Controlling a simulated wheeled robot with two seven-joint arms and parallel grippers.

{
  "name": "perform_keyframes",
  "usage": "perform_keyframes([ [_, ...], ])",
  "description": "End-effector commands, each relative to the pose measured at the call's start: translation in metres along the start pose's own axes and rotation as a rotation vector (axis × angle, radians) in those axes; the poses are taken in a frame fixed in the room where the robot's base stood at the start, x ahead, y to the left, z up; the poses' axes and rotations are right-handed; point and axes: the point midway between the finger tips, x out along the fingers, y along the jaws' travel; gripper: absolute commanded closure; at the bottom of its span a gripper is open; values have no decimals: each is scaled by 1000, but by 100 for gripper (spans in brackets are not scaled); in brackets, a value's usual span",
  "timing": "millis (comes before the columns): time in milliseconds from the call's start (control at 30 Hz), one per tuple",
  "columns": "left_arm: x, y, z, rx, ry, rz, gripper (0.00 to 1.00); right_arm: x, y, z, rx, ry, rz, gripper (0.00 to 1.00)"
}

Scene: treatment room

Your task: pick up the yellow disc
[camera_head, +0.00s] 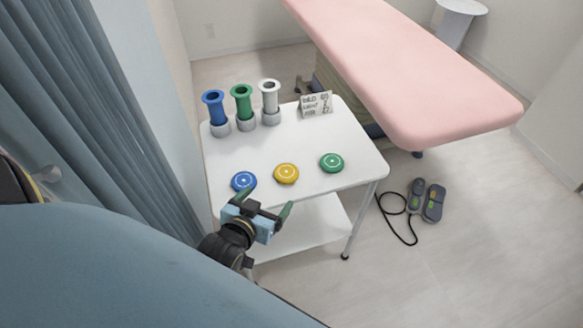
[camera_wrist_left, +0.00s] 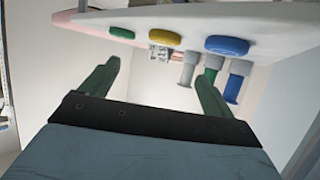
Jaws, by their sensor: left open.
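The yellow disc (camera_head: 286,173) lies flat near the front edge of the white cart top, between the blue disc (camera_head: 243,181) and the green disc (camera_head: 332,162). In the left wrist view the yellow disc (camera_wrist_left: 165,38) shows near the top, edge-on, with the picture appearing upside down. My left gripper (camera_head: 265,203) is open and empty, just in front of the cart's front edge, below and slightly left of the yellow disc in the head view. Its two green fingers also show apart in the left wrist view (camera_wrist_left: 157,72). My right gripper is not in view.
Blue (camera_head: 214,110), green (camera_head: 243,104) and white (camera_head: 269,99) cylinders stand in grey holders at the back of the cart (camera_head: 225,157). A small sign (camera_head: 316,104) stands beside them. A pink treatment bed (camera_head: 410,75) is behind right; a curtain (camera_head: 90,110) hangs left.

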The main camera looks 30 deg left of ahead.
Motion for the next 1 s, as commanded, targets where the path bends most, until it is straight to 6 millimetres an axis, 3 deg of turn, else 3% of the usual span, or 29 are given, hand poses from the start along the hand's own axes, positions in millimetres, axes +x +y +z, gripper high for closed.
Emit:
perform_keyframes([
  [233, 15, 0, 4, 0, 4, 0, 12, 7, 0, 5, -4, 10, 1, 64],
  [333, 34, 0, 4, 0, 7, 0, 12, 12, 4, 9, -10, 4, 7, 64],
  [500, 66, -1, 5, 0, 3, 0, 12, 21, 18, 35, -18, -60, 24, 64],
  [600, 78, -1, 5, -1, 2, 0, 12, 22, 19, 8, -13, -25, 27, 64],
  [800, 88, -2, 4, 0, 2, 0, 12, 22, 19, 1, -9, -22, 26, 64],
  [1000, 109, -7, 5, 0, 3, 0, 12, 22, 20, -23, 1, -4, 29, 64],
])
